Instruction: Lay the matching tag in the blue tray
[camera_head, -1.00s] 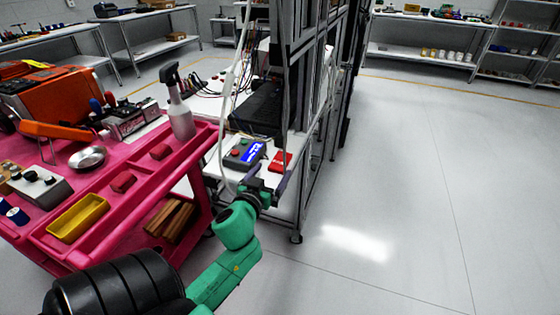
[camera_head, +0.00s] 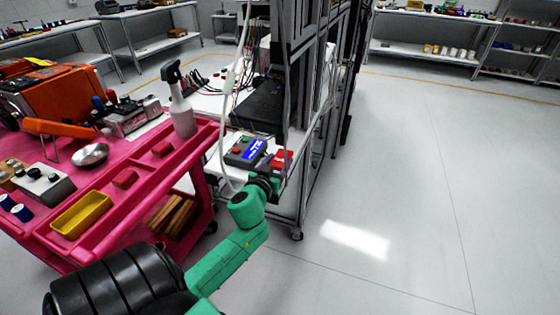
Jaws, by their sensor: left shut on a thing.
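My left gripper (camera_head: 274,172) reaches from the lower left to the white bench beside the rack. It is shut on a small flat red piece (camera_head: 282,158), whose far part shows beyond the fingers. I cannot tell whether this red piece is a tag; no writing on it is readable. A grey device (camera_head: 233,154) with a lit blue screen, a green button and a red button sits just left of the red piece. No blue tray can be made out. My right gripper is not in view.
A pink cart (camera_head: 130,195) on the left holds a yellow tray (camera_head: 81,214), a spray bottle (camera_head: 181,108), a metal bowl (camera_head: 90,155) and red blocks. A metal rack (camera_head: 320,110) rises beside the bench. The floor on the right is clear.

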